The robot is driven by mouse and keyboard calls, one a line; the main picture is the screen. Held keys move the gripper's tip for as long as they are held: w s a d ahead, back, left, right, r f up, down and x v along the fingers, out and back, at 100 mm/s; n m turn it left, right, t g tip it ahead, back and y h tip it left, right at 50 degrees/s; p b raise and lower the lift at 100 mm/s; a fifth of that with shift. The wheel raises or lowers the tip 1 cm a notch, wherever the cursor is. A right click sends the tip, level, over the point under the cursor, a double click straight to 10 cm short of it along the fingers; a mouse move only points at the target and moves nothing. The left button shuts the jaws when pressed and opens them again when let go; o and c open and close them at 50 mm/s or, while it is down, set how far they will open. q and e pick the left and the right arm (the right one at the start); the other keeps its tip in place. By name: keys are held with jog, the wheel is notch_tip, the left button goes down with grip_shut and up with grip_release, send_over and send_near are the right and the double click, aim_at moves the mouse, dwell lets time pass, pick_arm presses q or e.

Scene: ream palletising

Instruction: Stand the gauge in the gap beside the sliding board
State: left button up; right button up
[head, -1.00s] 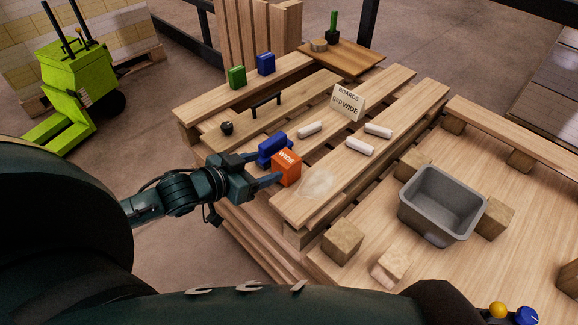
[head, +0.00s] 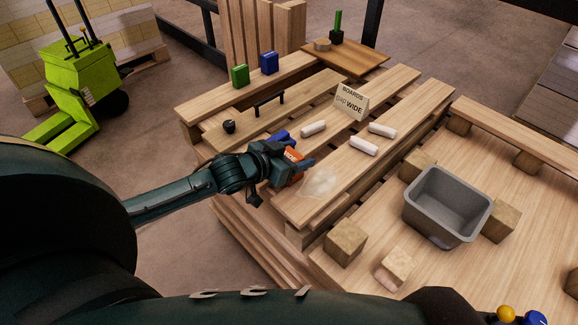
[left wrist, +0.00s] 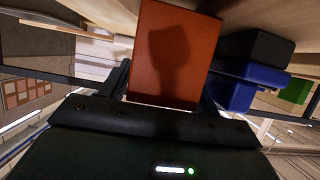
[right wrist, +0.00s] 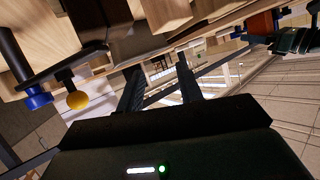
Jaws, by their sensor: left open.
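The gauge is an orange block (head: 294,154) marked WIDE in the earlier head frame. It now shows only in part behind my left gripper (head: 298,168). In the left wrist view the orange block (left wrist: 172,55) fills the space between the two open fingers, and I cannot tell whether they touch it. The sliding board seems to be the slat (head: 308,90) with a black handle (head: 269,104) and a black knob (head: 229,126). Dark gaps run beside the slats. In the right wrist view my right gripper (right wrist: 160,75) is open and empty.
A blue block (head: 281,137) stands close behind the gauge. A green block (head: 240,75) and another blue block (head: 269,63) stand on the back slat. White rolls (head: 364,145) and a card reading BOARDS gap WIDE (head: 351,103) are to the right. A grey bin (head: 447,205) is nearer.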

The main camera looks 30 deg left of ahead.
pick_arm(q)
jog(key=shift+c, duration=0.4)
jog(key=c, duration=0.8)
